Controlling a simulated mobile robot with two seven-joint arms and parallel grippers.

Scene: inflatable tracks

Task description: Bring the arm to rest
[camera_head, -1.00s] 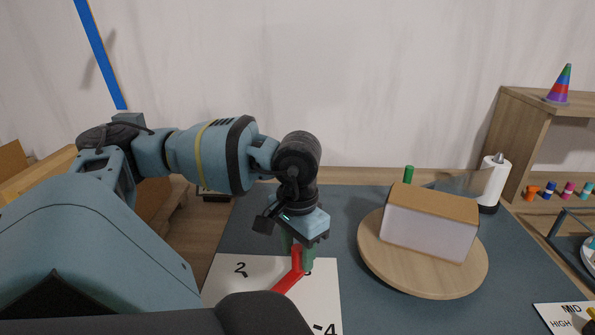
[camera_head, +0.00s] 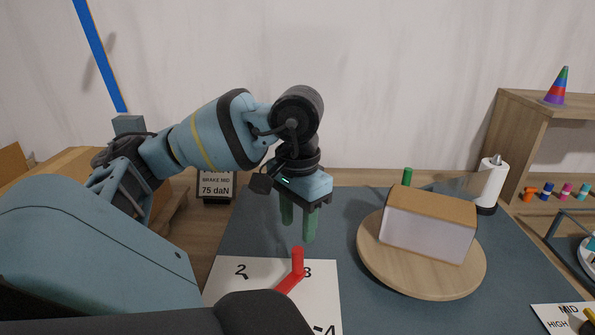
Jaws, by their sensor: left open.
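My left arm comes in from the left in the head view. Its gripper (camera_head: 297,222) points down with its two green fingers apart and nothing between them. It hangs above a red angled piece (camera_head: 297,265), with a gap between the fingertips and the piece's upper end. The red piece sits on a white numbered sheet (camera_head: 235,292) on the dark table mat. My right gripper is not in view.
A round wooden board (camera_head: 400,277) bears a wood-topped white box (camera_head: 426,239). Behind are a green cylinder (camera_head: 407,176) and a white roll (camera_head: 491,185). A wooden shelf (camera_head: 520,130) with a striped cone (camera_head: 557,88) stands at right. A sign (camera_head: 216,187) stands behind the arm.

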